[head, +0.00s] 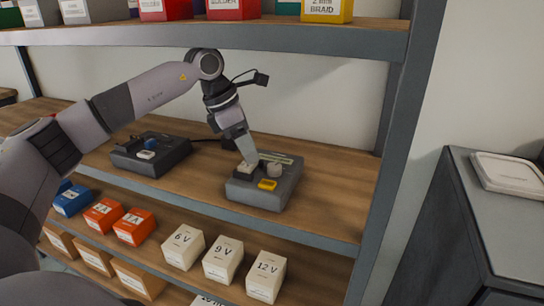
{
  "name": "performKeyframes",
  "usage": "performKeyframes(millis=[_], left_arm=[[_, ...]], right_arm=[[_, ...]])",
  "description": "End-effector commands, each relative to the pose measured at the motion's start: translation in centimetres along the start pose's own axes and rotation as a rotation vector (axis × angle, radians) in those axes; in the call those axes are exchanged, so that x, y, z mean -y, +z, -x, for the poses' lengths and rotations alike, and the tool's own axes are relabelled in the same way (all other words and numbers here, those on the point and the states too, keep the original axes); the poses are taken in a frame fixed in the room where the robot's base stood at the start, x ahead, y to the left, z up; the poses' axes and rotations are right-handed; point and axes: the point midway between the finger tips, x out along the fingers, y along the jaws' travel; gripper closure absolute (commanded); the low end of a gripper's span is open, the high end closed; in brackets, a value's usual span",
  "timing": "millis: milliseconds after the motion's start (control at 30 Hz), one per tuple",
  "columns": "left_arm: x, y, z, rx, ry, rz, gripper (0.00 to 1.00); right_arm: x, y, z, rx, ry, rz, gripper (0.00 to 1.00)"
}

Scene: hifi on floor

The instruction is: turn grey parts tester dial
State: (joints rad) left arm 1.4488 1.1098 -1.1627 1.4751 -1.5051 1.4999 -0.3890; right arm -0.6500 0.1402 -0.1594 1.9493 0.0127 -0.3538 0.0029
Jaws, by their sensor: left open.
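The grey parts tester (288,192) sits on the middle wooden shelf, near its right end. On its top are a round grey dial (275,170), a yellow button or block (267,184) and a pale piece (245,167) at the left. A label strip runs along its back edge. My left gripper (245,155) points down over the tester's back left part, just left of the dial and by the pale piece. Its jaws are open, seen nearly edge-on. I cannot tell whether it touches anything. My right gripper is not in view.
A darker tester (172,160) with a blue knob stands left on the same shelf. The upper shelf (260,30) with boxes hangs above my arm. Labelled boxes (222,260) fill the lower shelf. A grey upright (385,160) closes the right side; a cabinet (480,220) stands beyond.

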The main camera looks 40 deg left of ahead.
Motion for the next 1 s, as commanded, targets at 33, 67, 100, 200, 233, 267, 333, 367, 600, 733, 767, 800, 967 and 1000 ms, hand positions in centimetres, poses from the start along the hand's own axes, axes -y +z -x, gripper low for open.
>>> performKeyframes(millis=[33, 67, 100, 200, 233, 267, 333, 367, 600, 733, 767, 800, 967, 1000], left_arm=[[0.1, 1.2, -0.1, 0.000, -0.001, -0.004, 0.52], [0.1, 1.7, -0.4, 0.000, -0.002, -0.003, 0.52], [0.1, 2.4, -0.7, 0.001, -0.002, -0.003, 0.52], [0.1, 3.3, -1.9, -0.004, -0.002, 0.001, 0.52], [0.0, 3.2, -2.6, -0.004, -0.002, 0.002, 0.52], [0.0, 3.2, -3.1, -0.004, -0.002, 0.002, 0.52], [0.1, 3.1, -4.2, -0.003, -0.002, 0.001, 0.52], [0.1, 3.2, -4.6, -0.002, -0.002, 0.001, 0.52], [0.0, 3.1, -6.3, 0.000, -0.001, 0.000, 0.52], [0.0, 3.1, -6.4, 0.000, -0.001, 0.000, 0.52], [0.0, 3.1, -6.4, 0.000, -0.001, 0.000, 0.52], [0.0, 3.1, -6.4, 0.000, -0.001, 0.000, 0.52], [0.0, 3.1, -6.3, 0.000, -0.001, 0.000, 0.84], [0.0, 3.1, -6.3, 0.000, -0.001, 0.000, 0.93]], right_arm=[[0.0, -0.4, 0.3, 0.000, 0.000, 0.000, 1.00], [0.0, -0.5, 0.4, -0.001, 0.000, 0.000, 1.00], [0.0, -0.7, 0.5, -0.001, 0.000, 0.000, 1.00], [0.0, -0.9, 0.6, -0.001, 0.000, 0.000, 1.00], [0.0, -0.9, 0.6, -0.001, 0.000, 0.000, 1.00], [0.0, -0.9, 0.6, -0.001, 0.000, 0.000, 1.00], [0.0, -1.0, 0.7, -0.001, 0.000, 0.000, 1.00], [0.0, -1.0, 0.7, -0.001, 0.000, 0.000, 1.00], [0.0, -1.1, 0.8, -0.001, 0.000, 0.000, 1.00], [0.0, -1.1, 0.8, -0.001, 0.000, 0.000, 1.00], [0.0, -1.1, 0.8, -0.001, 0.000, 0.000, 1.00], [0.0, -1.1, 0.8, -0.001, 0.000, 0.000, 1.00], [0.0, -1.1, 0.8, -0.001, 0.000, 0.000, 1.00], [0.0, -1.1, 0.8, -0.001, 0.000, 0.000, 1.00]])
